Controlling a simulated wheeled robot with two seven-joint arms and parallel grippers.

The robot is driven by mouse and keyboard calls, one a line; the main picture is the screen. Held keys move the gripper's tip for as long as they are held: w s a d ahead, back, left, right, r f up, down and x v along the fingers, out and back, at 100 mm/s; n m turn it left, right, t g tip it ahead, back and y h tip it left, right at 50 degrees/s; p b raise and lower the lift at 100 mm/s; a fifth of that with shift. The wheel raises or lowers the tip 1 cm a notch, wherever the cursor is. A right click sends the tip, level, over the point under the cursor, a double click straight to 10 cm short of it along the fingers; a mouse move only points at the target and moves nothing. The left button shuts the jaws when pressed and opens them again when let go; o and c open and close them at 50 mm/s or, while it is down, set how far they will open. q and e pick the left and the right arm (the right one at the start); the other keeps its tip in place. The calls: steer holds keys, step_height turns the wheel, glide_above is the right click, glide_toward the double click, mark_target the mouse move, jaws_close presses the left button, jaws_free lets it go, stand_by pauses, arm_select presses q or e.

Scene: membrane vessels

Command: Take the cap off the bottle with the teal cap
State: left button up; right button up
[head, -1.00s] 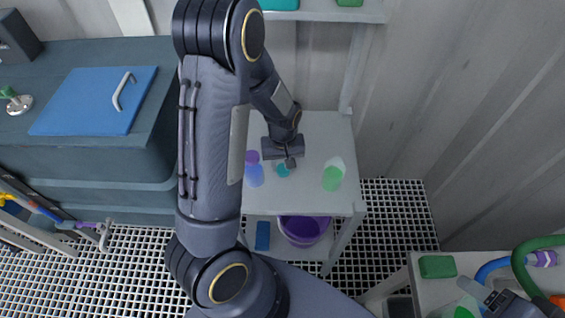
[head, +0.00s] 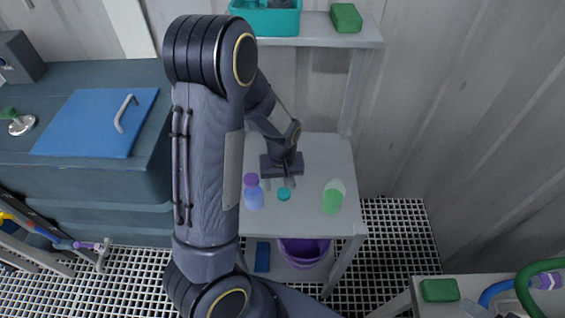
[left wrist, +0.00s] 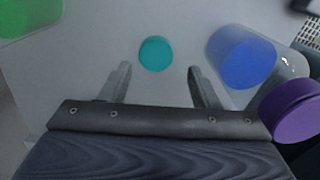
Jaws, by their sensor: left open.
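A small teal cap (head: 284,194) shows on the white table, with no bottle visible under it. In the left wrist view the teal cap (left wrist: 155,53) lies just beyond and between my fingertips, apart from both. My left gripper (head: 280,184) is open and empty behind the cap; its spread fingers also show in the left wrist view (left wrist: 160,75). A clear bottle with green contents (head: 333,197) stands to the right, with no cap visible on it. At the bottom right edge, grey parts that may be my right gripper barely show.
A blue bottle (head: 254,198) with a purple cap (head: 251,179) stands left of the teal cap, close to my arm. The white table (head: 315,160) is clear behind the green bottle. A purple bucket (head: 303,253) sits below. A shelf with a teal bin (head: 270,22) is above.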

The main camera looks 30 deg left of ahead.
mark_target(282, 190)
arm_select(q)
step_height(282, 190, up, 10)
steer(key=s+d+r+m+t+h, duration=0.2)
steer(key=s+d+r+m+t, duration=0.1)
steer(key=s, duration=0.5)
steer(key=s+d+r+m+t+h, duration=0.1)
steer(key=s+d+r+m+t, duration=0.1)
steer(key=s+d+r, duration=0.3)
steer(key=shift+s+r+m+t+h, duration=0.4)
steer(key=shift+s+r+m, duration=0.3)
steer(key=shift+s+r, duration=0.8)
steer(key=shift+s+a+f, duration=0.1)
steer(key=shift+s+f, duration=0.1)
